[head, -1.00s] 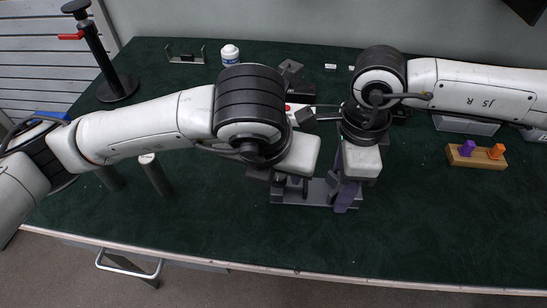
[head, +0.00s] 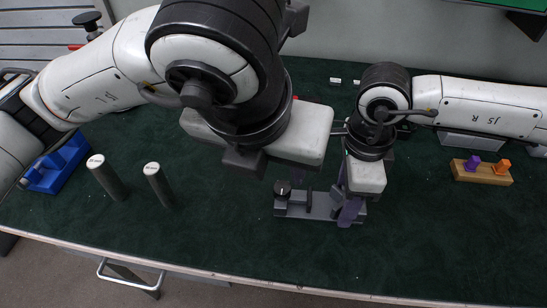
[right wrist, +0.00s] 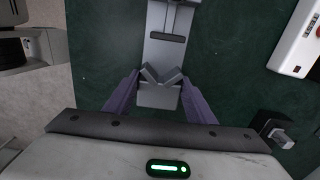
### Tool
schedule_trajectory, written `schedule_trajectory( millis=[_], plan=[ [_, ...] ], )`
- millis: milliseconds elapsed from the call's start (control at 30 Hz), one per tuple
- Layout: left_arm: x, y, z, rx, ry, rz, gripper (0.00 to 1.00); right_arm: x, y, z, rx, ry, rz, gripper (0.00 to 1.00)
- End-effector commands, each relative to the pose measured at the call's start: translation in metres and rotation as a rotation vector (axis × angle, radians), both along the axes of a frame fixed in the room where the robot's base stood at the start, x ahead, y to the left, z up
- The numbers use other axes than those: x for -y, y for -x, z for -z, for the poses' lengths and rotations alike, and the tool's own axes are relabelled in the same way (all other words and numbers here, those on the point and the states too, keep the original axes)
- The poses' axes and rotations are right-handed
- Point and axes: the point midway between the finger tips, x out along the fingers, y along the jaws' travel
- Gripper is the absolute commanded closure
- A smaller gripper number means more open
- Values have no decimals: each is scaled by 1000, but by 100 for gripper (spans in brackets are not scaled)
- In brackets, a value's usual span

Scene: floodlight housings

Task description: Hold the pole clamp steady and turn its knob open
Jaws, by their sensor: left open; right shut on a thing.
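The grey pole clamp (head: 320,212) lies on the green table, below and between my two arms. Its black knob (head: 283,188) stands at the clamp's left end, in clear view. My right gripper (head: 351,210) is shut on the clamp's right end. In the right wrist view its purple fingers (right wrist: 160,100) sit on either side of the clamp's V-shaped block (right wrist: 160,78). My left gripper (head: 276,165) is open, raised above the knob and apart from it. Its fingertips are mostly hidden by its own wrist.
Two dark cylinders (head: 108,178) (head: 158,184) stand to the left, with a blue holder (head: 58,165) beyond them. A wooden block with purple and orange pegs (head: 482,172) lies at the right. The table in front of the clamp is clear.

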Motion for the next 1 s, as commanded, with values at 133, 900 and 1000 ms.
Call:
schedule_trajectory(
  millis=[133,900,1000],
  plan=[
    [0,0,0,0,0,0,55,0,0,0,0,-1,0,38],
    [0,0,0,0,0,0,55,0,-1,-69,4,-2,0,28],
    [0,0,0,0,0,0,55,0,-1,-89,3,-1,0,28]
  ],
)
